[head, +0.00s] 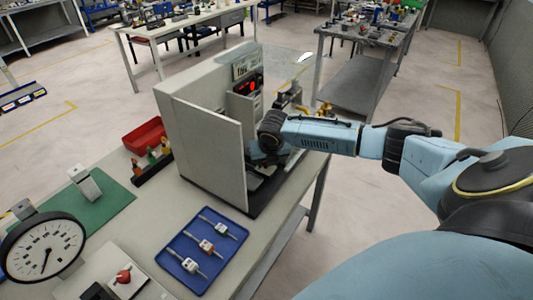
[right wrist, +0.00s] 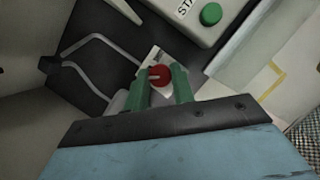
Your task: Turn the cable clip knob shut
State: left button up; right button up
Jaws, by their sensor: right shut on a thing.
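The red knob (right wrist: 160,78) sits on a small pale plate (right wrist: 152,60) in the right wrist view. My right gripper (right wrist: 160,70) has its two green fingers on either side of the knob and is shut on it. In the head view my right gripper (head: 268,152) reaches into the walled enclosure (head: 212,148) from the right. There the knob is hidden behind my gripper and the wall. I cannot tell the knob's exact turn angle. My left gripper is not in view.
A box with a green button (right wrist: 211,14) is close to my right gripper. The enclosure's front wall stands left of it. On the table are a blue tray (head: 165,258) with several small parts, a red bin (head: 145,135), a dial gauge (head: 42,247) and another red knob (head: 124,275).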

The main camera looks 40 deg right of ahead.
jog(key=m+p, duration=0.2)
jog(key=p, duration=0.1)
jog(key=m+g+h+p, duration=0.1)
jog(key=m, duration=0.1)
jog(key=shift+w+a+r, duration=0.1)
jog(key=shift+a+r, duration=0.05)
jog(key=shift+r, duration=0.1)
jog(key=m+g+p, duration=0.1)
jog(key=m+p, duration=0.1)
jog(key=shift+w+f+m+h, duration=0.1)
jog(key=shift+m+h, duration=0.2)
jog(key=shift+h, duration=0.1)
jog(key=shift+m+g+p, duration=0.3)
jog(key=shift+m+p, duration=0.2)
jog(key=shift+m, duration=0.5)
jog(key=m+g, duration=0.1)
jog(key=m, duration=0.2)
jog(key=shift+w+f+h, duration=0.15)
jog(key=shift+h, duration=0.15)
jog(key=m+g, duration=0.1)
jog(key=m, duration=0.2)
jog(key=shift+m+g+b, duration=0.65)
jog(key=shift+m+g, duration=0.05)
jog(key=shift+m, duration=0.6)
